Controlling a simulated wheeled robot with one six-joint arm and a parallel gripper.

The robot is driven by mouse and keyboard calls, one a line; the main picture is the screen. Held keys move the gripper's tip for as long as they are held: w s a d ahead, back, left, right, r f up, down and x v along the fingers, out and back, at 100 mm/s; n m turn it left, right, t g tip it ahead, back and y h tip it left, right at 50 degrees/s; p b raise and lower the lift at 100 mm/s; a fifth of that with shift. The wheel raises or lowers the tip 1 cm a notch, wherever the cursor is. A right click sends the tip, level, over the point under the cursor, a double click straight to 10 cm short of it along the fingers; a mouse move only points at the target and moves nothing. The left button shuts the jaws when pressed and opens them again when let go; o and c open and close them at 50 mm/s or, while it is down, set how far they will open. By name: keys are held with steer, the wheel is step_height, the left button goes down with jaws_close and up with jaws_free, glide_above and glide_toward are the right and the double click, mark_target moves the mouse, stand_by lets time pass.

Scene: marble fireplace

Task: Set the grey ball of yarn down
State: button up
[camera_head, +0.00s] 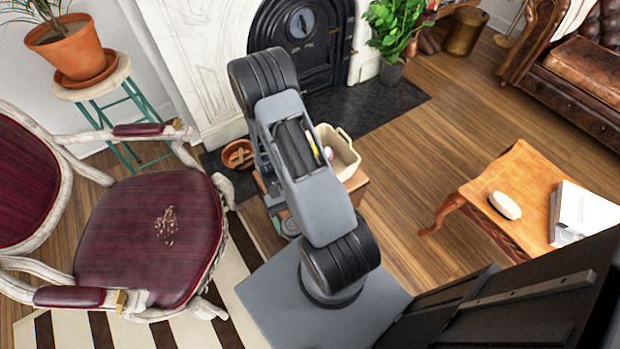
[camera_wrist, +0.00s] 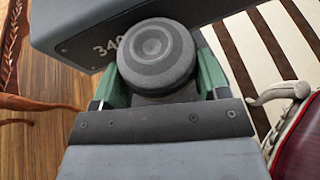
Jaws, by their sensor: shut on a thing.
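In the wrist view my gripper (camera_wrist: 158,76) has its green fingers on either side of a round dark grey thing. I take this thing for the grey ball of yarn (camera_wrist: 157,55). Its face shows smooth rings, and I cannot make out strands. The gripper is shut on it, with a grey panel of my own body behind it. In the head view my arm covers most of the gripper; only a small green and grey part shows low beside the arm, above the floor. I cannot tell whether the held thing touches anything.
A cream bin (camera_head: 345,152) stands right of my arm, partly hidden. A brown bowl (camera_head: 238,154) is on the hearth. A red chair (camera_head: 150,235) with crumbs on its seat stands left. A wooden table (camera_head: 515,185) holds a white oval thing (camera_head: 505,205) and a book (camera_head: 583,212).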

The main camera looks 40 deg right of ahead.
steer(key=w+d+f+n+t+h+b, duration=0.1)
steer(key=w+d+f+n+h+b, duration=0.1)
steer(key=d+n+h, duration=0.4)
steer(key=w+d+f+n+t+h+b, duration=0.1)
steer(key=w+d+f+n+h+b, duration=0.1)
steer(key=d+n+h, duration=0.5)
steer(key=w+d+n+t+h+b, duration=0.35)
steer(key=w+d+n+t, duration=0.45)
steer(key=w, duration=0.3)
steer(key=shift+m+t+h, duration=0.45)
steer(key=shift+m+t, duration=0.05)
steer(key=shift+t, duration=0.3)
steer(key=shift+w+d+f+b, duration=0.6)
steer(key=shift+w+d+f, duration=0.1)
steer(key=shift+d+f, duration=1.45)
steer(key=shift+w+d+f+b, duration=0.55)
steer(key=shift+w+d+f, duration=0.15)
steer(key=shift+d+f, duration=1.4)
steer(key=shift+w+d+f+b, duration=0.65)
steer(key=shift+d+f, duration=1.15)
steer(key=shift+d, duration=0.65)
